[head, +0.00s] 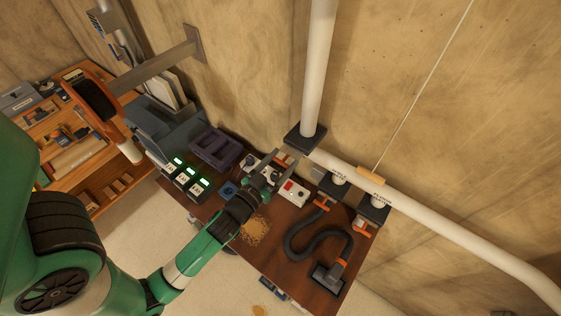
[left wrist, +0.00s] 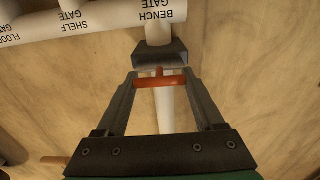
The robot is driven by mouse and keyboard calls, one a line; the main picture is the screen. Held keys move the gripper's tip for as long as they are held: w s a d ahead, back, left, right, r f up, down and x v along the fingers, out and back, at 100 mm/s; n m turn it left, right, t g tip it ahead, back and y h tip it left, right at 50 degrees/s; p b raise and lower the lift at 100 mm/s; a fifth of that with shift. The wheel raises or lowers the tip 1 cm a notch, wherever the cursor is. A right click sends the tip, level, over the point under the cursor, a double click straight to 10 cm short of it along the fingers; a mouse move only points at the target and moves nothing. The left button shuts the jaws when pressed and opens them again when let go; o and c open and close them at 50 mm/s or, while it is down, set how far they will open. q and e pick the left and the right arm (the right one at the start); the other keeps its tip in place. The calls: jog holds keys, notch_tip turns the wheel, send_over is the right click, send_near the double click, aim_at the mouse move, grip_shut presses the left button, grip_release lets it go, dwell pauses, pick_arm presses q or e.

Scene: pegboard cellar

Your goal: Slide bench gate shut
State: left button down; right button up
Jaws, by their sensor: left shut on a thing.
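In the left wrist view, the bench gate (left wrist: 160,54) is a dark block on a white branch pipe, below the printed words BENCH GATE. Its orange handle (left wrist: 160,81) sticks out from the block on a short stem. My left gripper (left wrist: 160,84) is shut on the handle, one finger at each end of it. In the head view, my left gripper (head: 279,162) reaches up from the lower left to the near end of the white pipe. There its fingers largely hide the bench gate. My right gripper is not in view.
The shelf gate (head: 333,189) and floor gate (head: 375,211), with orange handles, are farther right along the pipe. A brown bench (head: 270,262) below holds a black hose (head: 318,234), a red-and-white box (head: 292,192), meters with green displays (head: 187,178) and a purple crate (head: 215,147).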

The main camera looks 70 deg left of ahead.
pick_arm(q)
jog(key=shift+x, duration=1.2)
jog(key=shift+c, duration=1.6)
grip_release()
jog(key=o, duration=0.3)
jog(key=shift+d+f, duration=0.1)
